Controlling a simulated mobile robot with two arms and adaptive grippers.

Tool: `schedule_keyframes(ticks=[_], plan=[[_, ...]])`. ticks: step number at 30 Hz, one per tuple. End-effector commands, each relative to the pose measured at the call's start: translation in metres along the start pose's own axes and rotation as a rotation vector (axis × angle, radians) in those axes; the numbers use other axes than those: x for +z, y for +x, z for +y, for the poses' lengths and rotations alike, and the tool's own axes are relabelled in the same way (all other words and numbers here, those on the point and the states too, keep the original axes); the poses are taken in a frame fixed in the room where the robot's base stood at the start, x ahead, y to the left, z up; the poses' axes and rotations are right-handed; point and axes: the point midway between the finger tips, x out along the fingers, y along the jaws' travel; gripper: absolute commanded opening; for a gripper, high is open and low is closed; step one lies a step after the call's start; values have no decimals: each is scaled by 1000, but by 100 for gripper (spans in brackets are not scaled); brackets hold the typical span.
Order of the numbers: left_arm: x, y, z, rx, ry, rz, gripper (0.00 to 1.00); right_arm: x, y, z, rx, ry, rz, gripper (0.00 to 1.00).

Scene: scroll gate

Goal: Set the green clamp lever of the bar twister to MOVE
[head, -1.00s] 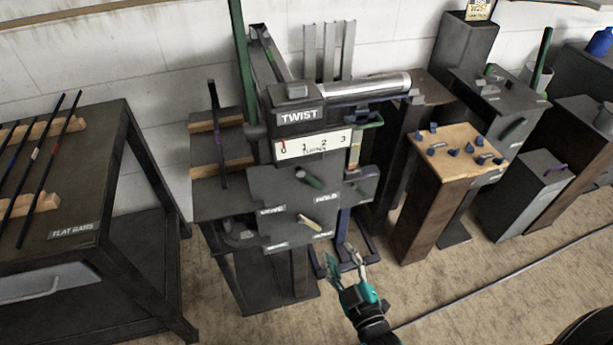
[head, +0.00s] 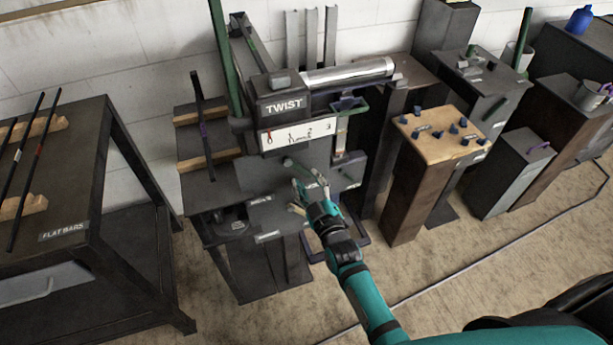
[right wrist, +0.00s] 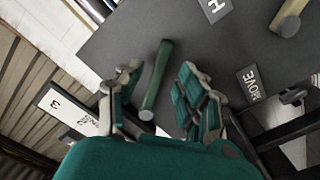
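The bar twister (head: 285,103) stands in the middle of the head view, with a grey front panel. Its green clamp lever (head: 292,163) sticks out of the panel below the number scale, partly behind my right gripper. My right gripper (head: 310,182) is in front of the panel with its fingers apart. In the right wrist view the green lever (right wrist: 157,80) stands between the open fingers (right wrist: 160,72), with gaps on both sides. The MOVE label (right wrist: 250,84) is right of the fingers there; a label starting with H (right wrist: 214,9) is at the top. My left gripper is out of view.
A pale lever (head: 297,209) is just below my right gripper; it also shows in the wrist view (right wrist: 287,23). A flat-bars table (head: 85,165) stands at left. A wooden-topped pedestal (head: 440,150) with blue pieces stands at right.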

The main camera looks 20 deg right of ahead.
Motion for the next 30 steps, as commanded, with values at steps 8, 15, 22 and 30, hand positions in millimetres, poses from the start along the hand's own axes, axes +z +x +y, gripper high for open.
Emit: schedule_keyframes(ticks=[8,15,22,30], plan=[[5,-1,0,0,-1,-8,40,0,18,0,0,1,-1,38],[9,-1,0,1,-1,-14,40,0,19,0,0,1,-1,37],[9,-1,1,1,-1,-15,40,0,18,0,-1,1,0,7],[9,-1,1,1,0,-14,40,0,18,0,-1,1,0,0]])
